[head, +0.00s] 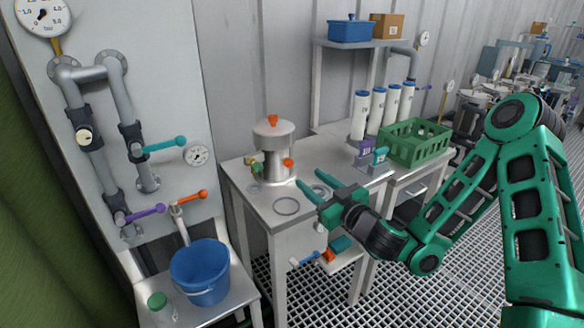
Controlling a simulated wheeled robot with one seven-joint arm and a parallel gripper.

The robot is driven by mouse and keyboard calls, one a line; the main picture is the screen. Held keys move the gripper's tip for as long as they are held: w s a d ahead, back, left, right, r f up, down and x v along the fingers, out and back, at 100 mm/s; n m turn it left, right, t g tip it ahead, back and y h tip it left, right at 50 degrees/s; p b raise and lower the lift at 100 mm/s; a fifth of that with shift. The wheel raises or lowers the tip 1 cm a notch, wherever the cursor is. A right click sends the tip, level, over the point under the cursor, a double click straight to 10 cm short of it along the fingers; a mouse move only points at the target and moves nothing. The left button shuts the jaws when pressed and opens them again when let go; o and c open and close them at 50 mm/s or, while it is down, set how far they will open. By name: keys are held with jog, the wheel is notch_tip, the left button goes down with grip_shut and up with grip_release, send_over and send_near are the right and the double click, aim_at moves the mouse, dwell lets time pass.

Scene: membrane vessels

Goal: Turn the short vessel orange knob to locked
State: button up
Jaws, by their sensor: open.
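A squat metal vessel (273,135) with a wide round cap stands upright on the grey table (262,212). An orange knob (272,120) sits on its top, and another orange knob (288,162) is low on its right side. I cannot tell which one the task means, or whether either is locked. My gripper (310,178) is open and empty, to the right of and in front of the vessel. Its green fingers point toward the vessel and appear apart from the knobs.
White cylinders (376,112) and a green crate (416,142) stand at the right back. Purple and teal blocks (372,153) are near the table's right end. Left are wall pipes with coloured levers (166,145) and a blue bucket (200,270).

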aim_at(290, 164)
jog(key=shift+w+a+f, duration=0.1)
jog(key=shift+w+a, duration=0.4)
jog(key=shift+w+a+r, duration=0.25)
jog(key=shift+w+a, duration=0.05)
jog(key=shift+w, duration=0.15)
jog(key=shift+w+a+f, duration=0.3)
jog(key=shift+w+f, duration=0.1)
jog(key=shift+w+a, duration=0.15)
jog(key=shift+w, duration=0.1)
jog(key=shift+w+a+r, duration=0.35)
jog(key=shift+w+r, duration=0.1)
jog(key=shift+w, duration=0.1)
jog(key=shift+x, duration=2.55)
jog(key=shift+f, duration=0.15)
jog(key=c, duration=1.1)
